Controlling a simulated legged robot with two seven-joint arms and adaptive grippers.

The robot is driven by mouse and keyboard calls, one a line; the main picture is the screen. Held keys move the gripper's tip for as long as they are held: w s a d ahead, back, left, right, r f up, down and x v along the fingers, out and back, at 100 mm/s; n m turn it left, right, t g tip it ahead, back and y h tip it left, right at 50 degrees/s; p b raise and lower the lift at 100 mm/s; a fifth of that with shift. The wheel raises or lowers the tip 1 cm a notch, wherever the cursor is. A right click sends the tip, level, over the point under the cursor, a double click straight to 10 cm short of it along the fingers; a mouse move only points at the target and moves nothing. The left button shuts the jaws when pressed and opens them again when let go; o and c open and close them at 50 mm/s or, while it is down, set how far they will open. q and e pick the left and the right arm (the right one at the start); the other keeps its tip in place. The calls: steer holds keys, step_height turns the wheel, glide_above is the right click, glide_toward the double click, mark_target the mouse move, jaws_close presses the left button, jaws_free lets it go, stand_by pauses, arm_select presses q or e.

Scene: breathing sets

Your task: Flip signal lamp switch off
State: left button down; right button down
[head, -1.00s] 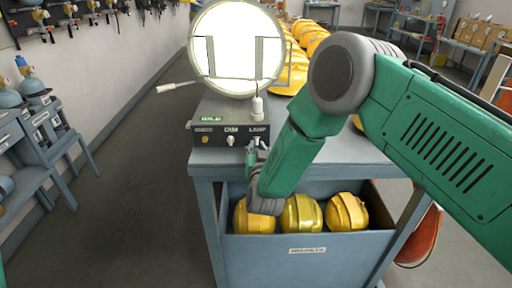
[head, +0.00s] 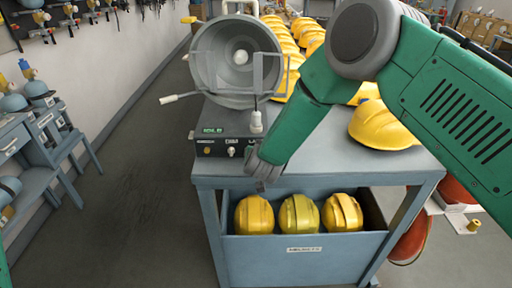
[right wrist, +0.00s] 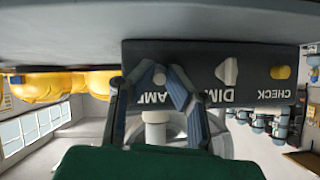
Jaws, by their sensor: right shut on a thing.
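The signal lamp (head: 222,75) stands on the cart; its round face is grey and dark, with a small pale bulb visible inside. Its black control box (head: 215,140) carries a CHECK knob, a DIM knob and the lamp switch. My right gripper (head: 258,165) is at the box's right front, hiding the lamp switch in the head view. In the right wrist view its fingers (right wrist: 160,80) close around the small lamp switch knob (right wrist: 158,74), beside the partly covered LAMP lettering. The DIM knob (right wrist: 227,70) and yellow CHECK knob (right wrist: 280,72) are clear of the fingers. My left gripper is out of view.
The grey cart (head: 330,165) holds yellow helmets on top (head: 380,128) and several in a front bin (head: 300,250). A grey bench stands at left, with open floor (head: 130,200) between.

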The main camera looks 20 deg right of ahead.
steer(key=shift+w+r+g+p, duration=0.2)
steer(key=shift+r+g+p, duration=0.35)
steer(key=shift+p, duration=0.15)
steer(key=shift+g+y+p, duration=0.3)
steer(key=shift+g+p, duration=0.15)
steer(key=shift+p, duration=0.15)
steer(key=c, duration=1.6)
jaws_free()
steer(key=shift+w+f, duration=0.1)
steer(key=shift+f, duration=0.05)
steer(key=shift+w+f, duration=0.1)
steer(key=shift+f, duration=0.05)
steer(key=v, duration=1.1)
steer(key=shift+s+a+r, duration=0.2)
steer(key=shift+s+r, duration=0.05)
